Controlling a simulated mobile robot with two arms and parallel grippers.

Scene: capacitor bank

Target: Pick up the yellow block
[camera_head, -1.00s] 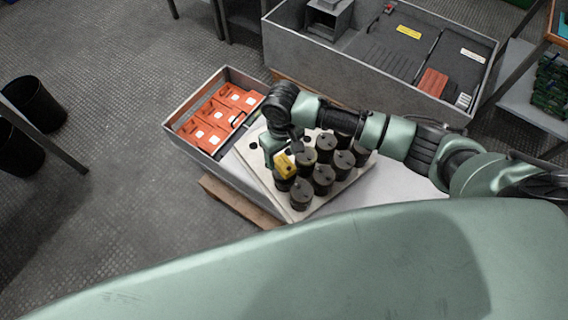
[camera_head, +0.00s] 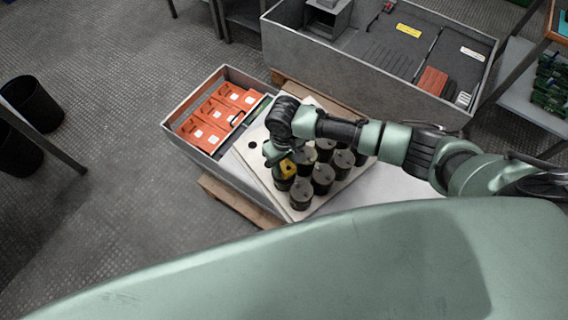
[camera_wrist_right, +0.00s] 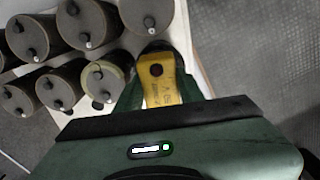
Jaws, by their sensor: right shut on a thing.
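The yellow block (camera_head: 288,168) is at the left corner of the group of dark cylinders in the head view, partly hidden by my right gripper (camera_head: 279,158). In the right wrist view the yellow block (camera_wrist_right: 160,78) has a dark round hole and faint markings. It sits between the green fingers of my right gripper (camera_wrist_right: 160,92), which is shut on it. Whether the block touches the cylinder beneath it I cannot tell. My left gripper is not in view.
Several dark cylinders (camera_head: 322,178) stand close together on a pale board (camera_head: 262,172) with holes. A grey bin with orange pieces (camera_head: 222,108) is left of it. A large grey crate (camera_head: 350,75) stands behind. Open floor lies to the left.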

